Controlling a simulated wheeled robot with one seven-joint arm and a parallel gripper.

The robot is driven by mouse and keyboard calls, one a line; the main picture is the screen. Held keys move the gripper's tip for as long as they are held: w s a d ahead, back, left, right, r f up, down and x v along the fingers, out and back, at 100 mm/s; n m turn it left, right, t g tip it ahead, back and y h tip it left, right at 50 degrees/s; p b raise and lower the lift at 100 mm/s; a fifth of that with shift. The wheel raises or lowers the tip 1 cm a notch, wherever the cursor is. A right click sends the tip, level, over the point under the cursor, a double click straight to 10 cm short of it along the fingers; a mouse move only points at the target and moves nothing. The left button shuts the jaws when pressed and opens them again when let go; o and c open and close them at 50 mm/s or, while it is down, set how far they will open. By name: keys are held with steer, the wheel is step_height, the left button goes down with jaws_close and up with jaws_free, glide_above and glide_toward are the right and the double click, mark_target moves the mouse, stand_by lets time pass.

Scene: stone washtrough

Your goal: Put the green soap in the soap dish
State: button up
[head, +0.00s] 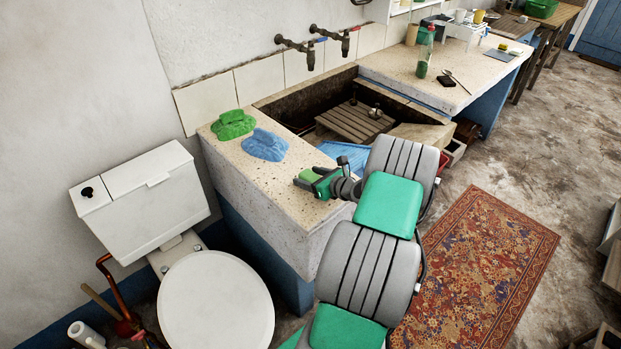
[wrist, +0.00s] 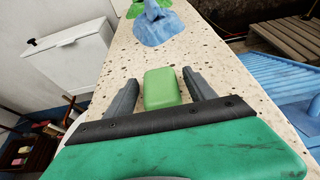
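The light green soap (wrist: 161,88) is a small rounded block lying on the speckled stone ledge. It shows in the head view (head: 310,175), partly hidden by my gripper. My gripper (wrist: 159,77) is open, with one finger on each side of the soap and narrow gaps visible between. I cannot tell how high the fingers are above the stone. A small dark item (head: 446,81) on the far counter may be the soap dish, but it is too small to be sure. No soap dish shows in the wrist view.
A green cloth (head: 233,125) and a blue cloth (head: 265,145) lie on the ledge (head: 240,165). The sunken trough holds a wooden rack (head: 355,122). A green bottle (head: 425,55) stands on the far counter (head: 393,66). A white toilet (head: 217,300) stands left of the ledge.

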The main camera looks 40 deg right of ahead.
jaws_close()
stand_by(0.5)
